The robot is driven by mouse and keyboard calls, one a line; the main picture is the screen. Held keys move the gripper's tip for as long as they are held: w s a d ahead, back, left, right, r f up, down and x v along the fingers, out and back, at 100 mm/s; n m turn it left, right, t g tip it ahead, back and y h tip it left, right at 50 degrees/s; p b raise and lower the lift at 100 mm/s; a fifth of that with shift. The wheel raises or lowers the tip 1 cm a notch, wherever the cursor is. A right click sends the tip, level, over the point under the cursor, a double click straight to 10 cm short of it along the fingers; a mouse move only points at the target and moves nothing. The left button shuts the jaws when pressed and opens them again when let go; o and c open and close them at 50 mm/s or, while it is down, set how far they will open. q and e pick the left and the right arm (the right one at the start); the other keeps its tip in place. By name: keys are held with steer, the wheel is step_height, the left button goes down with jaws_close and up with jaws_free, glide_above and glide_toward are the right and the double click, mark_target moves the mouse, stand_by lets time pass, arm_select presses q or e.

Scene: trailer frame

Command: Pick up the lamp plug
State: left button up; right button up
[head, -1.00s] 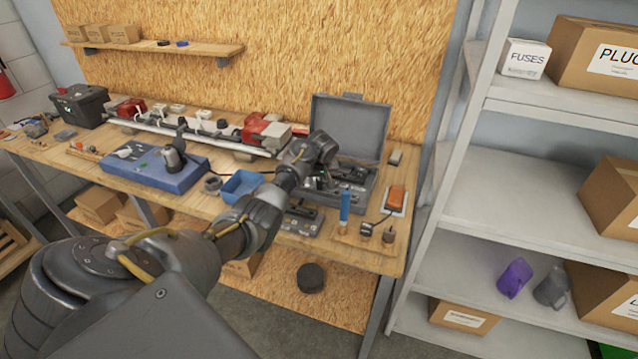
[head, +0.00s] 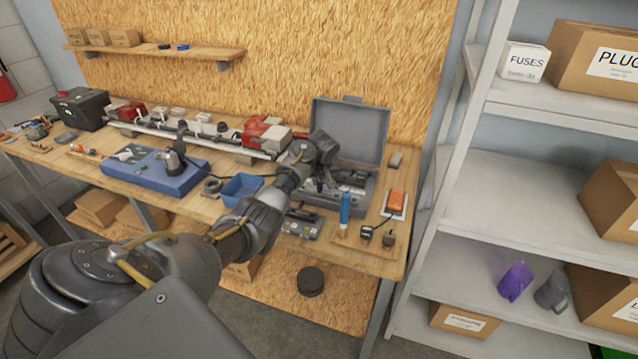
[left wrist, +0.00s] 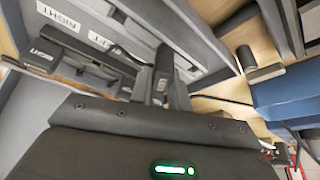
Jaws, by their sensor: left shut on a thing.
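My left gripper (head: 320,184) is over the left part of the open grey case (head: 350,122) on the workbench. In the left wrist view the gripper (left wrist: 164,80) is shut on a small dark piece, seemingly the lamp plug (left wrist: 163,60). The fingers hide most of it, and its exact shape is unclear. A thin cable seems to run near it. Long dark parts (left wrist: 75,68) lie beside labels reading LEFT and RIGHT. My right gripper is not in view.
A blue tray (head: 243,187) and a blue box (head: 150,172) stand left of the case. A blue upright tool (head: 345,207), an orange block (head: 397,200) and two small dark pieces (head: 366,232) lie on the right. A white shelf unit (head: 515,185) stands further right.

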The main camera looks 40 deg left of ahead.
arm_select(q)
steer(key=s+d+r+p, duration=0.3)
steer(key=s+d+r, duration=0.4)
steer(key=s+r, duration=0.5)
steer(key=shift+p, duration=0.3)
steer(key=shift+s, duration=0.1)
steer(key=shift+p, duration=0.6)
